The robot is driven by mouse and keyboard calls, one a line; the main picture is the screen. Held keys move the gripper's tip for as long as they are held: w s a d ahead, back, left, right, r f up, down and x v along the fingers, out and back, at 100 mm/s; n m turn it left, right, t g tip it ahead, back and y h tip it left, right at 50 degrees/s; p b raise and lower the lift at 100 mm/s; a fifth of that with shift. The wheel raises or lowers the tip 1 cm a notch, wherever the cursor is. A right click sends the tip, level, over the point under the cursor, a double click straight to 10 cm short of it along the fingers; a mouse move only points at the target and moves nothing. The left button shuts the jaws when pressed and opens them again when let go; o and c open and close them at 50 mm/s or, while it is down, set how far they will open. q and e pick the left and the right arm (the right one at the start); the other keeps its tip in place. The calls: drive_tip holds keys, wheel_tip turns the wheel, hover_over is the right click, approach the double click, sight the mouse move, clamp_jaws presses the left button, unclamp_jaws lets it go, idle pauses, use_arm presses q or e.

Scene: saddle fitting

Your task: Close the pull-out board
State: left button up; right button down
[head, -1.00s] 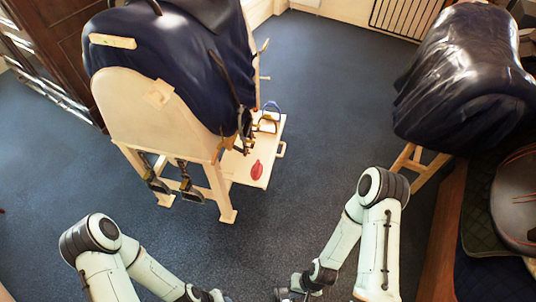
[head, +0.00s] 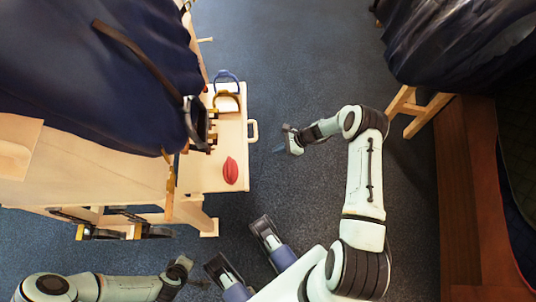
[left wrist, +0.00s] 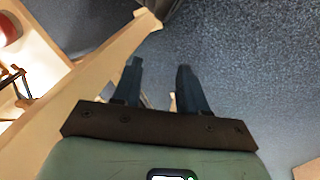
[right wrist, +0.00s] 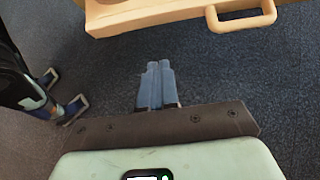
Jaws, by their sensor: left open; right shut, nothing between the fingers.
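The pull-out board (head: 205,178) is a pale wooden shelf sticking out to the right from the wooden saddle stand (head: 95,165). Its loop handle (head: 253,131) is on the outer edge. My right gripper (head: 279,149) is shut and empty, just right of the handle and apart from it. In the right wrist view the shut fingers (right wrist: 156,80) point toward the board's edge (right wrist: 150,17), with the handle (right wrist: 240,20) up and to the right. My left gripper (head: 184,264) is low in the head view, below the stand; its fingers (left wrist: 158,75) are open and empty in the left wrist view.
A red oval object (head: 230,170) and a blue-and-tan stirrup-like item (head: 227,95) are on the board. A dark covered saddle (head: 95,60) tops the stand. Another covered stand (head: 455,45) and a wooden cabinet side (head: 465,190) are at right. Carpet between is clear.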

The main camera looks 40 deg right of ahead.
use_arm(q)
drive_tip(key=s+a+f+g+b, duration=0.1)
drive_tip(key=s+f+b, duration=0.1)
drive_tip(key=s+f, duration=0.3)
drive_tip(key=shift+g+b, duration=0.35)
drive_tip(key=shift+g, duration=0.05)
use_arm(e)
drive_tip(key=w+a+f, duration=0.5)
drive_tip(key=a+f, duration=0.1)
drive_tip(key=a, duration=0.2)
drive_tip(key=shift+w+a, duration=0.15)
drive_tip(key=shift+a, duration=0.15)
drive_tip(key=shift+a, duration=0.1)
